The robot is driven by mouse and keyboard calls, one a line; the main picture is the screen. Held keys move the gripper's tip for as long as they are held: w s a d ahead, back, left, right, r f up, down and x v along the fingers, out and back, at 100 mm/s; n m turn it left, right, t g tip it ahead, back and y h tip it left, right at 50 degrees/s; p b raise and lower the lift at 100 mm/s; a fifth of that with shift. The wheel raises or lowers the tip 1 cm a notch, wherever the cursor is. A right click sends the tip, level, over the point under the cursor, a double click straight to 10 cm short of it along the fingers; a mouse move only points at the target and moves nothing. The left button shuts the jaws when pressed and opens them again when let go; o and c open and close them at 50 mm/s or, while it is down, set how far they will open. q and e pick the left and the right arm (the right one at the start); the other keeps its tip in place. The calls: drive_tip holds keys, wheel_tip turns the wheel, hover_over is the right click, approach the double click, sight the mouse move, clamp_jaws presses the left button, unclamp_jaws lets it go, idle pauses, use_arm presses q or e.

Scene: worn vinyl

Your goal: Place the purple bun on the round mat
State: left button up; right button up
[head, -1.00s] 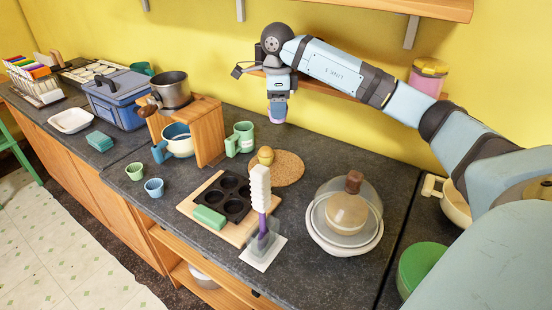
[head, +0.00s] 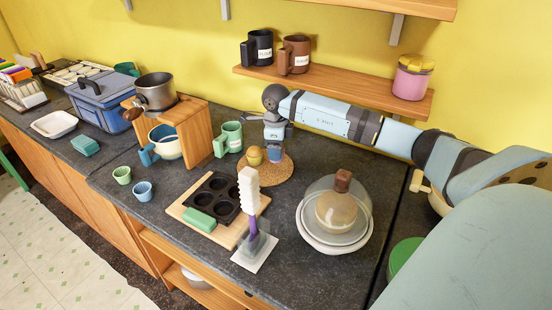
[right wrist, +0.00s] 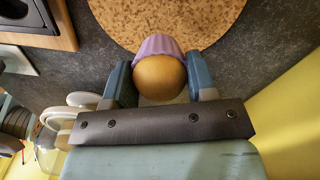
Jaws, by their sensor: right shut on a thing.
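The purple bun (right wrist: 160,72) has a golden top and a ridged purple wrapper. In the right wrist view it sits between both fingers of my right gripper (right wrist: 161,82), which is shut on it. The round cork mat (right wrist: 120,22) shows beyond it. My left gripper is not in view.
In front are a muffin tin (head: 214,198) and an upright white brush (head: 249,190). A glass-domed dish (head: 337,215) stands to the right.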

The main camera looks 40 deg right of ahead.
drive_tip(key=shift+f, duration=2.15)
drive_tip(key=shift+f, duration=0.1)
drive_tip(key=o, duration=0.9)
wheel_tip(320, 180, up, 12)
drive_tip(key=shift+r+b, duration=0.15)
drive_tip(key=shift+b, duration=0.3)
